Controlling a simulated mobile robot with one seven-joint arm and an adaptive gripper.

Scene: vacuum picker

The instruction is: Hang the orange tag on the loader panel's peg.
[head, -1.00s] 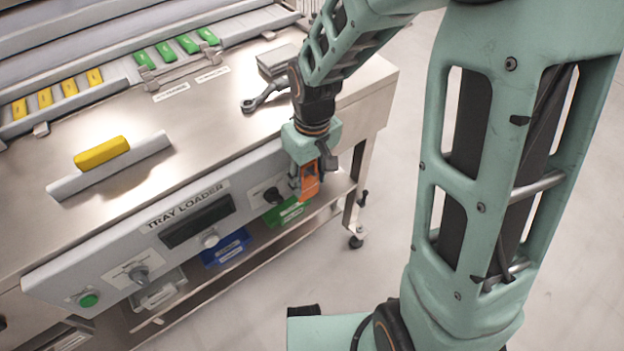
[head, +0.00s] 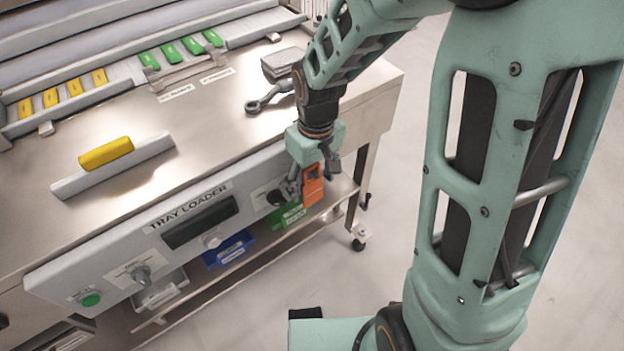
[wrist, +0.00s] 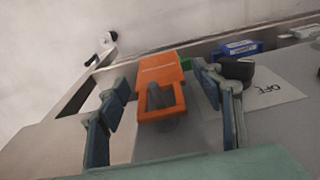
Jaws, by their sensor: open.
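The orange tag (head: 313,187) is at the right end of the tray loader's front panel (head: 122,249). In the wrist view the tag (wrist: 160,72) has a window, and a grey peg-like part (wrist: 155,97) shows in it. The tag looks hung on this part, but the contact is partly hidden. My gripper (head: 311,173) is at the tag. In the wrist view its fingers (wrist: 165,100) are open, one on each side of the tag, with gaps between them and it.
A dark knob (wrist: 236,70) and an OFF label (wrist: 264,88) are close beside the right finger. Blue (head: 228,248) and green (head: 288,216) bins are on the shelf below.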

